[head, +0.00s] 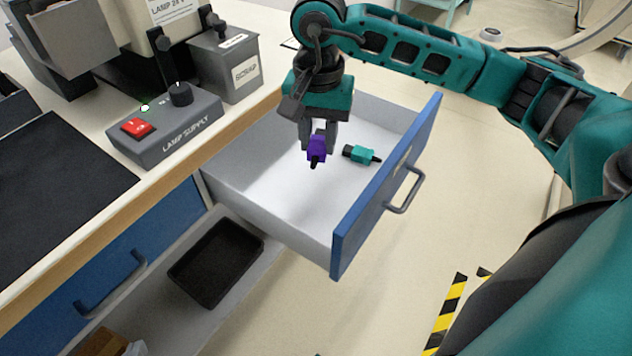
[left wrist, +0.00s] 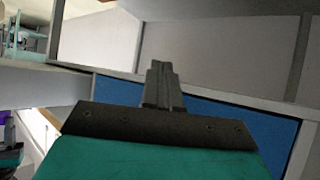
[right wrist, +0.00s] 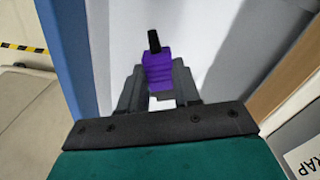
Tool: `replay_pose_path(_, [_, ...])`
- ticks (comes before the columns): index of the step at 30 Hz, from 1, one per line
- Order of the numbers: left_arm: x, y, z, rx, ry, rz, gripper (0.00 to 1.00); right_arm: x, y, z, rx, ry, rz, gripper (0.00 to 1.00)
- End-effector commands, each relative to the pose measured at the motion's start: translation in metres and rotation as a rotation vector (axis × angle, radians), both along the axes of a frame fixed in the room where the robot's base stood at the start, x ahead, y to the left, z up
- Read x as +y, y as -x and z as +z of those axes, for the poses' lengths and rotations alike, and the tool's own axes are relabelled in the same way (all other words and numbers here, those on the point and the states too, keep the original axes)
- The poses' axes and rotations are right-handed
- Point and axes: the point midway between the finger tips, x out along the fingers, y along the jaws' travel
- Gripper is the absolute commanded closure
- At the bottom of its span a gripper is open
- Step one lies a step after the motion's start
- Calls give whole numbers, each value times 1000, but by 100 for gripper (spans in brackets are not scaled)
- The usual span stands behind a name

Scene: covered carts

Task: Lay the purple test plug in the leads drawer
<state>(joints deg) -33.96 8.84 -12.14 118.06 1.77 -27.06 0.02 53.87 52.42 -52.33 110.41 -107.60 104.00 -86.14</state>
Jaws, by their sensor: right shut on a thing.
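The purple test plug (head: 316,150) is held in my right gripper (head: 318,137), over the inside of the open leads drawer (head: 270,215). In the right wrist view the purple plug (right wrist: 158,72) sits between the two fingers (right wrist: 160,88), its black tip pointing away from the gripper. Whether the plug touches the drawer floor I cannot tell. A teal plug (head: 361,154) with black ends lies on the drawer floor to the right of it. My left gripper (left wrist: 163,85) shows only in the left wrist view, fingers together, facing a blue and grey cabinet front.
The drawer's blue front (head: 385,190) with its grey handle (head: 405,192) stands out over the floor. A lamp supply box (head: 165,130) and a grey scrap bin (head: 226,65) stand on the worktop at left. A black tray (head: 216,262) sits on a shelf below.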

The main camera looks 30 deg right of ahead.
Motion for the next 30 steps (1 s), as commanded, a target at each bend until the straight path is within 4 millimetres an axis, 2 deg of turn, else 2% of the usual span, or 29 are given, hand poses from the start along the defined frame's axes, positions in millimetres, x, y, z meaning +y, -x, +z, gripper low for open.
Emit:
replay_pose_path(1, [-1, -1, -2, -2, 2, -2, 100, 0, 1, -17, 6, 1, 0, 98])
replay_pose_path(3, [-2, -1, -1, -5, 3, -2, 100, 0, 1, -35, 5, 1, 1, 98])
replay_pose_path(9, [-2, -2, -4, -9, 5, -4, 100, 0, 0, -69, 1, -1, 2, 98])
replay_pose_path(16, [-2, -2, -7, -7, 6, -3, 100, 0, 0, -85, 1, 0, 3, 98])
replay_pose_path(22, [-2, -2, -13, -6, 6, -3, 100, 0, 0, -115, 2, -1, 2, 98])
replay_pose_path(30, [-3, -1, -13, -3, 11, 0, 100, 0, 0, -118, -1, 0, 3, 98])
